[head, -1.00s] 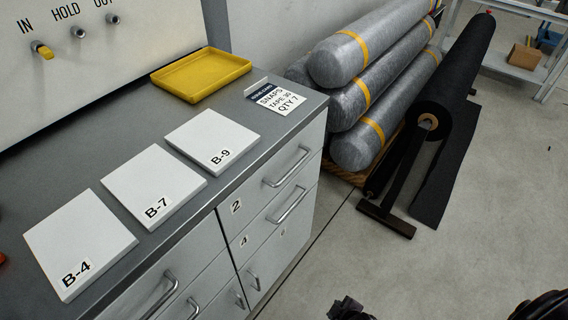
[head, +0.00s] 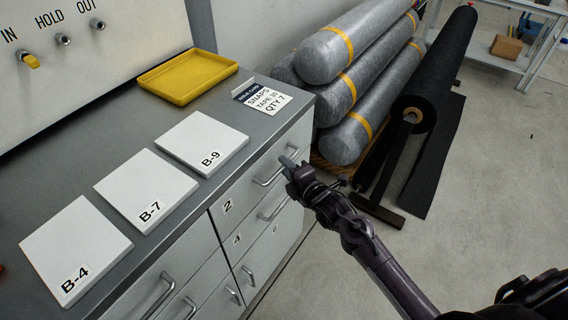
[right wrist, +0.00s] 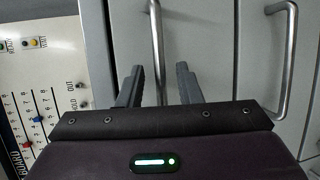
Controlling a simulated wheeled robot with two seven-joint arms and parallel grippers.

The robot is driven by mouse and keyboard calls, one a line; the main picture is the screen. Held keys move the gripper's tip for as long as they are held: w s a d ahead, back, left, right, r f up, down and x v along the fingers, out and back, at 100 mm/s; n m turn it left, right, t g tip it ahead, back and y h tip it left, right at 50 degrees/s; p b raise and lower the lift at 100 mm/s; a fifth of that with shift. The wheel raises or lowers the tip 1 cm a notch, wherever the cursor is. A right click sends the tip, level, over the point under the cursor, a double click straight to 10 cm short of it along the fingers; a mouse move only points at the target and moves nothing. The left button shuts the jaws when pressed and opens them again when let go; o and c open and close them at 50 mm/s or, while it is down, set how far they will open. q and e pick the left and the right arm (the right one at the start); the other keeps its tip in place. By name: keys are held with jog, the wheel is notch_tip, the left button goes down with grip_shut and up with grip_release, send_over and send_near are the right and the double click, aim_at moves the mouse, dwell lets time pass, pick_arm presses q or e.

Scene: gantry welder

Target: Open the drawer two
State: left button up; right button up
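Drawer two (head: 240,192), marked with a "2" label, is the upper right drawer of the grey cabinet and its front is flush and closed. Its bar handle (head: 267,181) is partly hidden by my right gripper (head: 287,164), which is at the handle's right end. In the right wrist view, my right gripper (right wrist: 159,88) has its two dark fingers apart. The handle (right wrist: 157,45) runs between them in the picture, with visible gaps on both sides. How deep the bar sits between the fingers I cannot tell. My left gripper is out of view.
Drawer four's handle (head: 274,207) is just below. The cabinet top (head: 214,107) holds white panels, a yellow tray (head: 194,76) and a card (head: 262,98).

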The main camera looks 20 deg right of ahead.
jog(key=shift+x, duration=0.95)
jog(key=shift+c, duration=0.4)
grip_shut()
